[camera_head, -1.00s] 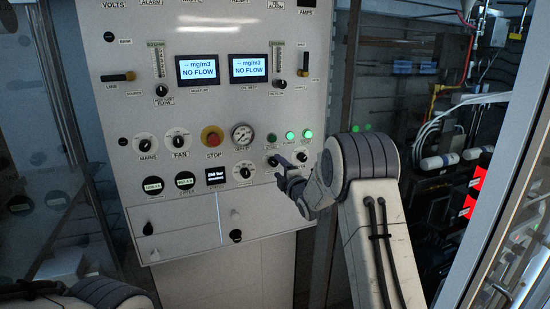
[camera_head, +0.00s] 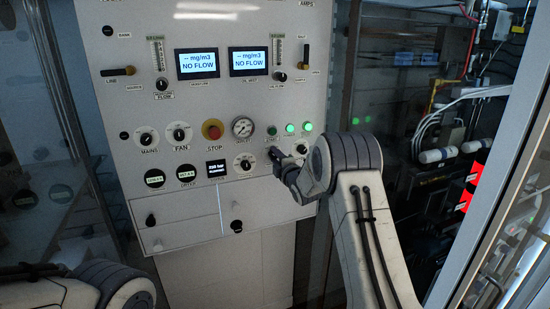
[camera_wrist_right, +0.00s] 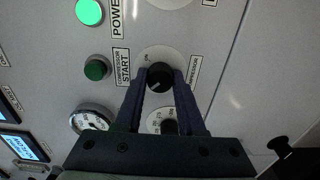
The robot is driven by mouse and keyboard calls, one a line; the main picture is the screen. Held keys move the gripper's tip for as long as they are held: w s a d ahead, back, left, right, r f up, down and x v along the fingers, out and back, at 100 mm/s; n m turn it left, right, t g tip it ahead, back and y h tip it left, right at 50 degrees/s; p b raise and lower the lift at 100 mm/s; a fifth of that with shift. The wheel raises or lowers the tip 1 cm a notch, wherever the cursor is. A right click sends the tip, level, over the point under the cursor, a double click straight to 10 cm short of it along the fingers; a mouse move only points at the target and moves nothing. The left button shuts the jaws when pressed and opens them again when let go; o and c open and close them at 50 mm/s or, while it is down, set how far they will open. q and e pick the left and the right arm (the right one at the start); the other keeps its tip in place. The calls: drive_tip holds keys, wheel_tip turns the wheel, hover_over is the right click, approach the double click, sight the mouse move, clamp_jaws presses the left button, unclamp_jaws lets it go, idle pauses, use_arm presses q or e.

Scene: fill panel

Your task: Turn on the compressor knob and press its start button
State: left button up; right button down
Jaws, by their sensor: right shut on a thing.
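The compressor knob (camera_wrist_right: 160,77) is black on a round white plate in the right wrist view. My right gripper (camera_wrist_right: 161,75) is shut on it, one finger on each side. In the head view my right gripper (camera_head: 276,156) is at the panel below the row of green buttons and hides most of the knob. The compressor start button (camera_wrist_right: 97,68) is dark green and unlit, beside the knob's label; it also shows in the head view (camera_head: 272,130). My left gripper is out of view.
The panel (camera_head: 190,105) carries other knobs, a red stop button (camera_head: 212,129), a gauge (camera_head: 243,127) and two NO FLOW screens. Another black knob (camera_wrist_right: 169,127) sits between my fingers' bases. A lit green power light (camera_wrist_right: 90,12) is near the start button.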

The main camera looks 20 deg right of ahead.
drive_tip(key=shift+f+b, duration=0.15)
drive_tip(key=shift+b, duration=0.25)
drive_tip(key=m+b, duration=0.5)
drive_tip(key=b, duration=0.1)
drive_tip(key=shift+f+m+b, duration=0.15)
drive_tip(key=shift+m+b, duration=0.15)
drive_tip(key=shift+b, duration=0.1)
drive_tip(key=shift+m+b, duration=0.6)
drive_tip(key=shift+m, duration=0.3)
drive_tip(key=shift+m+b, duration=0.45)
drive_tip(key=shift+m, duration=0.45)
drive_tip(key=m, duration=0.2)
drive_tip(key=shift+m+b, duration=0.35)
drive_tip(key=shift+m, duration=0.05)
drive_tip(key=m, duration=0.2)
drive_tip(key=shift+r+m, duration=0.2)
drive_tip(key=shift+m, duration=1.8)
